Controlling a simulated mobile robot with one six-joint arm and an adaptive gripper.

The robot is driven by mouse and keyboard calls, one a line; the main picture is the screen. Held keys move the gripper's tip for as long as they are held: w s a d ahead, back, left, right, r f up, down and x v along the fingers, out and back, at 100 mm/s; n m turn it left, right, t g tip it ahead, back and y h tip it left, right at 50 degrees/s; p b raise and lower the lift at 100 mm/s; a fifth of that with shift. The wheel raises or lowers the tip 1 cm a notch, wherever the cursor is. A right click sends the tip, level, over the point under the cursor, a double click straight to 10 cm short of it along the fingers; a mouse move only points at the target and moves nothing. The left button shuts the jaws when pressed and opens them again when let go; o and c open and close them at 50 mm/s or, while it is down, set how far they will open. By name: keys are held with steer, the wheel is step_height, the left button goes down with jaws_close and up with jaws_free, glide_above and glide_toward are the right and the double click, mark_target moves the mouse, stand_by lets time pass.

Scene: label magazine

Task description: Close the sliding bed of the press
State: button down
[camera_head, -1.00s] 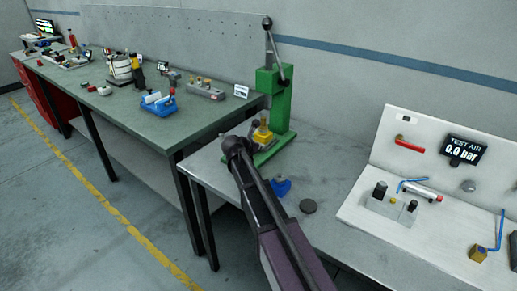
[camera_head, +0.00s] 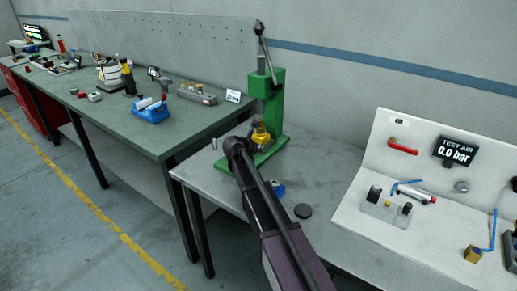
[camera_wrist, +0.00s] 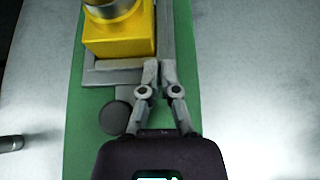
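The green press (camera_head: 276,100) stands on the grey bench, its lever raised. A yellow block (camera_head: 261,134) with a metal round part on top sits at the front of its base; in the wrist view the yellow block (camera_wrist: 120,38) lies inside a grey L-edged bed (camera_wrist: 115,76) on the green base (camera_wrist: 85,140). A dark round knob (camera_wrist: 115,118) is below the bed. My gripper (camera_wrist: 158,70) points at the bed's lower right corner; its fingertips are together, close to or touching the grey edge. Contact cannot be told. In the head view my arm hides the gripper and part of the base.
A dark disc (camera_head: 303,211) and a blue part (camera_head: 278,188) lie on the bench right of my arm. A small metal cylinder (camera_head: 214,144) stands to the left. The white test-air panel (camera_head: 380,215) is on the right; a green-topped bench (camera_head: 120,125) is left.

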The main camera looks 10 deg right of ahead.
steer(key=shift+d, duration=0.3)
steer(key=shift+a, duration=0.15)
steer(key=shift+s+a+f, duration=0.1)
steer(key=shift+s+a, duration=0.3)
steer(key=p+v, duration=0.1)
steer(key=v, duration=0.3)
steer(key=p+v, duration=0.2)
steer(key=v, duration=0.2)
steer(key=f+p+v, duration=0.1)
steer(key=p+v, duration=0.1)
steer(key=v, duration=0.2)
steer(key=shift+s+a+r, duration=0.15)
steer(key=shift+s+a, duration=0.3)
